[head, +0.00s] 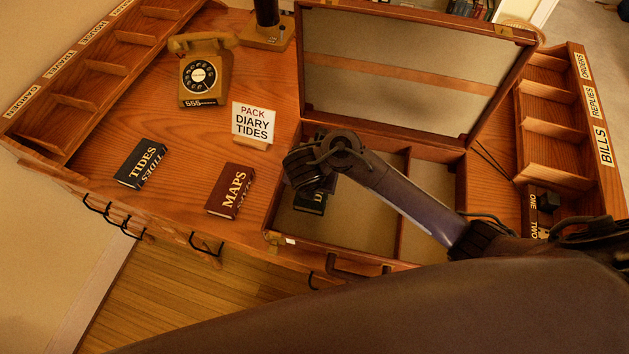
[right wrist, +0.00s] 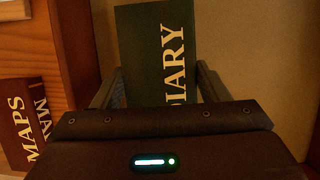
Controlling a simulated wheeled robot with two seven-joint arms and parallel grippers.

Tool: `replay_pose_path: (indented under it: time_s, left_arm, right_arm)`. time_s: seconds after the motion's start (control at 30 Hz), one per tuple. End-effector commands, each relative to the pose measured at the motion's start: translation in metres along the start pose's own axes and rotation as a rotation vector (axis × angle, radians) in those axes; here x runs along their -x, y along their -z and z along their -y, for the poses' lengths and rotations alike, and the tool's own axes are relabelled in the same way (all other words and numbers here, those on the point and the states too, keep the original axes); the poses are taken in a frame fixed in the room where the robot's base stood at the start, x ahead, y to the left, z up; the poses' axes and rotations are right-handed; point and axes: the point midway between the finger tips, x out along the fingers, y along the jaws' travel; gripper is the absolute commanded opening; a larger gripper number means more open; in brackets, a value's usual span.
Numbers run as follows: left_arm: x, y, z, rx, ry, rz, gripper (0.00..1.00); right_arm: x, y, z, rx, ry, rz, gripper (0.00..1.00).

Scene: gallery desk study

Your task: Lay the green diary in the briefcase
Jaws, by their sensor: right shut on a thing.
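The green diary (head: 311,203) is mostly hidden behind my right gripper (head: 318,184) in the head view. In the right wrist view the diary (right wrist: 150,50) lies between my right gripper's two fingers (right wrist: 160,88), which are shut on it. It is over or inside the left compartment of the open briefcase (head: 405,208). I cannot tell whether it touches the briefcase floor. The briefcase lid stands up at the back. My left gripper is not in view.
The dark TIDES book (head: 142,164) and the red MAPS book (head: 230,190) lie left of the briefcase. A sign (head: 254,122) reads PACK DIARY TIDES. A yellow telephone (head: 203,75) stands behind. Sorting racks line the left (head: 75,102) and right (head: 555,130) sides.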

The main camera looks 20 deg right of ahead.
Motion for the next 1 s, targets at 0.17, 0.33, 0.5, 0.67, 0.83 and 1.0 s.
replay_pose_path:
  time_s: [0.17, 0.33, 0.5, 0.67, 0.83, 1.0]
  left_arm:
    - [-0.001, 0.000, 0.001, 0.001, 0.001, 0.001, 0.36]
    - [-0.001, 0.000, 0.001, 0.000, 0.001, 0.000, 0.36]
    - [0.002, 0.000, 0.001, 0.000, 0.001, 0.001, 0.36]
    - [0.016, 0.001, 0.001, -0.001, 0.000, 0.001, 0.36]
    - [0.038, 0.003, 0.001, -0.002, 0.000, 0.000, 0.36]
    - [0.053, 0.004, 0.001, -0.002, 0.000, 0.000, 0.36]
  right_arm:
    - [-0.001, 0.000, 0.000, 0.000, 0.000, 0.000, 0.88]
    - [-0.001, 0.000, 0.000, 0.000, 0.000, 0.000, 0.90]
    - [0.003, -0.001, 0.000, -0.001, 0.000, 0.000, 0.90]
    - [0.025, -0.002, -0.001, -0.002, -0.002, -0.003, 0.90]
    - [0.064, -0.002, -0.001, -0.003, -0.004, -0.004, 0.90]
    - [0.097, -0.002, -0.001, -0.002, -0.004, -0.003, 0.90]
